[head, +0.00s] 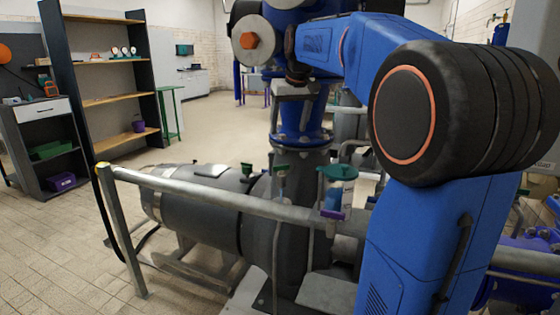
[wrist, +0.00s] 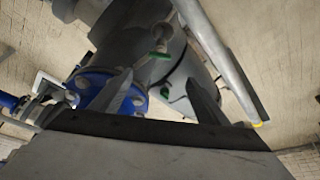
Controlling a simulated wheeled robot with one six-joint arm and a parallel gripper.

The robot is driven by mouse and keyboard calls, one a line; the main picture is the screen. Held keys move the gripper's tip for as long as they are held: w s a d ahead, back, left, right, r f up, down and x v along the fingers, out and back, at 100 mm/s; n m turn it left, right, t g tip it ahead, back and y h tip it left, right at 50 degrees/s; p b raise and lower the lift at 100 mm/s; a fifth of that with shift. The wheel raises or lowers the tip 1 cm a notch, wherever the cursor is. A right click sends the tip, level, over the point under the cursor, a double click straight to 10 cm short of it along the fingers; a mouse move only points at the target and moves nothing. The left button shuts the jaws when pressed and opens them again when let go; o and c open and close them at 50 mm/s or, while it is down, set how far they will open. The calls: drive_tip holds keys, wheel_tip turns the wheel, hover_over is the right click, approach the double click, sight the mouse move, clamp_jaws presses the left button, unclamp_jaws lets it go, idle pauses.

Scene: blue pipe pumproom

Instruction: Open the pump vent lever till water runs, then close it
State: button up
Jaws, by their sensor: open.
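I cannot tell which is the vent lever. In the wrist view a green handle (wrist: 160,55) shows on the grey pipework, beyond the fingertips. My gripper (wrist: 159,78) is open, fingers apart, with nothing visibly held. In the head view its grey end hangs above the blue flange. No running water is visible.
The metal rail (head: 230,202) crosses in front of the pump. A shelf unit (head: 105,80) stands at left. The tiled floor (head: 60,255) there is clear.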

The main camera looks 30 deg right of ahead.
sight(282, 171)
drive_tip(key=x, duration=1.6)
drive_tip(key=shift+w+f, duration=0.15)
drive_tip(key=shift+f, duration=0.15)
drive_tip(key=shift+a, duration=0.1)
drive_tip(key=c, duration=1)
